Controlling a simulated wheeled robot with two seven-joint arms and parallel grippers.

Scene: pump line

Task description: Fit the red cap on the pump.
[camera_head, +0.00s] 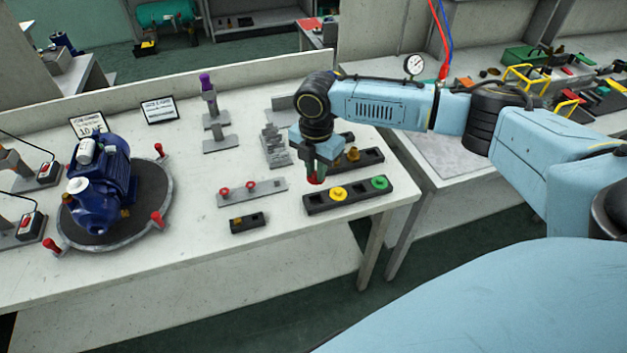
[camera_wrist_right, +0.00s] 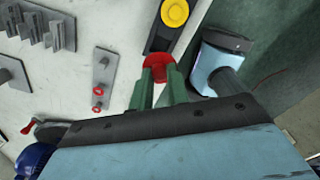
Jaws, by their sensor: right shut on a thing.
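The red cap (camera_wrist_right: 157,60) is between the two green fingertips of my right gripper (camera_wrist_right: 160,78) in the right wrist view. In the head view my right gripper (camera_head: 318,178) points down at the left end of a black cap rack (camera_head: 350,205), and a bit of red shows under it. I cannot tell whether the cap still touches the rack. The blue pump (camera_head: 103,185) stands on a round grey turntable (camera_head: 152,208) at the left, with a white cap-like part (camera_head: 76,188) on its near side. My left gripper is not in view.
The rack also holds a yellow cap (camera_head: 338,194) and a green cap (camera_head: 379,183). A grey plate with red rings (camera_head: 252,192) and a small black block (camera_head: 247,223) lie between rack and pump. Red-handled clamps (camera_head: 158,219) ring the turntable.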

